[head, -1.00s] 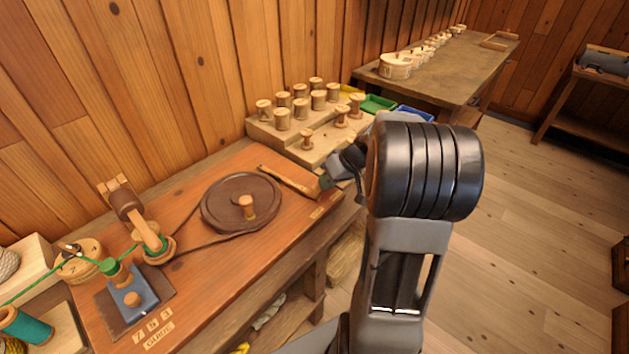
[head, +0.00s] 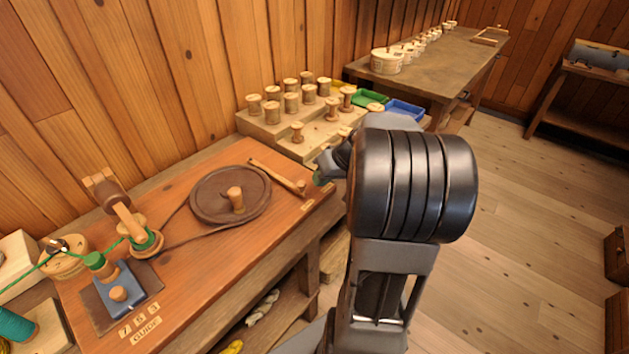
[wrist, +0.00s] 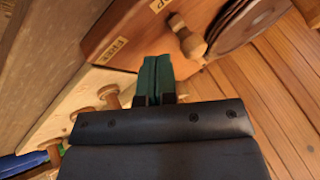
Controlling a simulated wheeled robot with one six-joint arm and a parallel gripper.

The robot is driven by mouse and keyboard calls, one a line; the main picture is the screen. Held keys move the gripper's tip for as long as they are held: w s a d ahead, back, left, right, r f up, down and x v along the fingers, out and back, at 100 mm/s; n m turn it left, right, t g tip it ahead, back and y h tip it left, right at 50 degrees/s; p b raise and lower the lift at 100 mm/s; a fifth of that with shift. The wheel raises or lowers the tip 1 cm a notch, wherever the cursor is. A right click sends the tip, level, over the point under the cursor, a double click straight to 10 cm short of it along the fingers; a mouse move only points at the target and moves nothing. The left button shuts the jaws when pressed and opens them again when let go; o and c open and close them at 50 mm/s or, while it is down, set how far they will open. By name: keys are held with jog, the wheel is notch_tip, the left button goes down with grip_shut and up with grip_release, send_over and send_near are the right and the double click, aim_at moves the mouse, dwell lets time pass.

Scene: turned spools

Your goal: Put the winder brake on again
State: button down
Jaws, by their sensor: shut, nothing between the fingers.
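The winder wheel (head: 212,196) is a dark brown disc with a wooden peg (head: 236,199), lying on the wooden bench. The brake lever (head: 275,174) is a wooden bar beside the wheel's far right edge; whether it touches the rim is unclear. Its upright knob (head: 301,186) stands near the bench's right end and also shows in the wrist view (wrist: 190,42). A label reading FREE (wrist: 115,47) and a partly cut-off label ending in P (wrist: 159,4) lie near the knob. My gripper (wrist: 156,68) has green fingers, shut and empty, just short of the knob.
A stepped wooden rack (head: 310,142) with several spools stands behind my gripper. A blue guide block (head: 115,287) and green thread sit at the bench's left. A second table (head: 430,68) holds several tubs.

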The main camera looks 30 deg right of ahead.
jog(key=shift+s+d+r, duration=0.1)
jog(key=shift+d+r, duration=0.05)
jog(key=shift+d, duration=0.45)
jog(key=shift+s+d+r, duration=0.1)
jog(key=shift+d, duration=0.45)
jog(key=p+v, duration=0.1)
jog(key=v, duration=0.8)
jog(key=shift+r, duration=0.25)
jog(key=shift+d, duration=0.1)
jog(key=s+a+f+m+g+h+p, duration=0.2)
jog(key=s+a+m+g+h+p, duration=0.1)
jog(key=a+m, duration=0.15)
jog(key=s+a+r+n+p, duration=0.1)
jog(key=a+r+n+p, duration=0.1)
jog(key=a, duration=0.4)
jog(key=s+a+r+n+h+p, duration=0.1)
jog(key=a+r+n+p, duration=0.1)
jog(key=a+r+p, duration=0.2)
jog(key=s+a+r+n+t+p, duration=0.1)
jog(key=a+r+n+p, duration=0.1)
jog(key=a, duration=0.5)
jog(key=shift+s+a+r+p, duration=0.3)
jog(key=shift+r+p, duration=0.2)
jog(key=shift+p, duration=0.45)
